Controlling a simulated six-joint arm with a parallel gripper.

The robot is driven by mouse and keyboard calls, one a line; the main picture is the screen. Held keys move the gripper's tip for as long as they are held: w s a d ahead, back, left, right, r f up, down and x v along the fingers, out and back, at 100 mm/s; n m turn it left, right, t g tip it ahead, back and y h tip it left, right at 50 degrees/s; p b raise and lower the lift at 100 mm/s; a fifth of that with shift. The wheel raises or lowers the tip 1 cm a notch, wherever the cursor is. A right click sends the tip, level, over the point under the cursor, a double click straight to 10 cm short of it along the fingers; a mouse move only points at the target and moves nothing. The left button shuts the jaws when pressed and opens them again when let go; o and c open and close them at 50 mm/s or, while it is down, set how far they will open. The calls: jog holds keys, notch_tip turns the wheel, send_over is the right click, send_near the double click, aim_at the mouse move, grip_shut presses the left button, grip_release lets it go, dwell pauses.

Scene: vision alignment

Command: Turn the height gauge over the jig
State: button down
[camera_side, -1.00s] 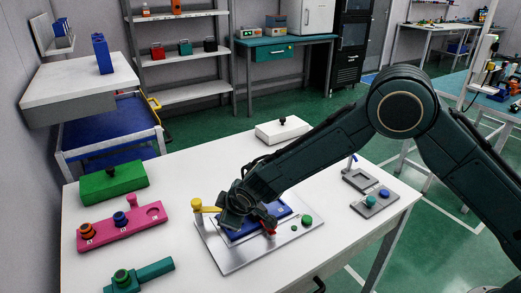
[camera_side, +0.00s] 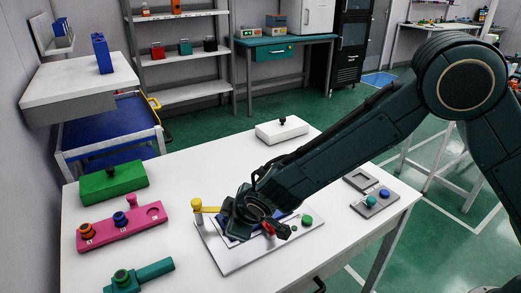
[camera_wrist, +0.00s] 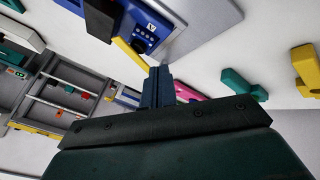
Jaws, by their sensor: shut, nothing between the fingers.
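The height gauge (camera_side: 207,209) has a yellow knob on a post at the left of a light grey plate, with a yellow arm reaching right towards my gripper. In the wrist view its yellow arm (camera_wrist: 130,56) slants down to beside my fingers; I cannot tell whether they touch. The blue jig (camera_side: 229,239) lies on the plate, mostly hidden behind my gripper (camera_side: 230,222); its blue face with small dark holes (camera_wrist: 148,32) shows in the wrist view. My fingers (camera_wrist: 159,84) are shut and empty, close to the gauge arm.
The plate (camera_side: 240,263) also carries a green knob (camera_side: 306,221) and a red part (camera_side: 269,229). A pink holder (camera_side: 121,226), green block (camera_side: 113,184) and teal piece (camera_side: 140,274) stand left. A white block (camera_side: 282,131) is behind; grey trays (camera_side: 375,203) are right.

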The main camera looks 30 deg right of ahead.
jog(key=shift+v, duration=2.45)
jog(key=shift+d, duration=0.15)
jog(key=s+d+r+m+g, duration=0.1)
jog(key=s+d+r+m, duration=0.3)
jog(key=d+r, duration=0.45)
jog(key=s+d+r+m, duration=0.1)
jog(key=s+d+r, duration=0.5)
jog(key=d, duration=0.4)
jog(key=s+d+r+m, duration=0.1)
jog(key=s+d, duration=0.3)
jog(key=s, duration=0.5)
jog(key=s+d+r+m, duration=0.2)
jog(key=s+d, duration=0.3)
jog(key=s, duration=0.4)
jog(key=shift+s+r+m+g, duration=0.3)
jog(key=shift+m+g, duration=0.1)
jog(key=shift+m, duration=0.3)
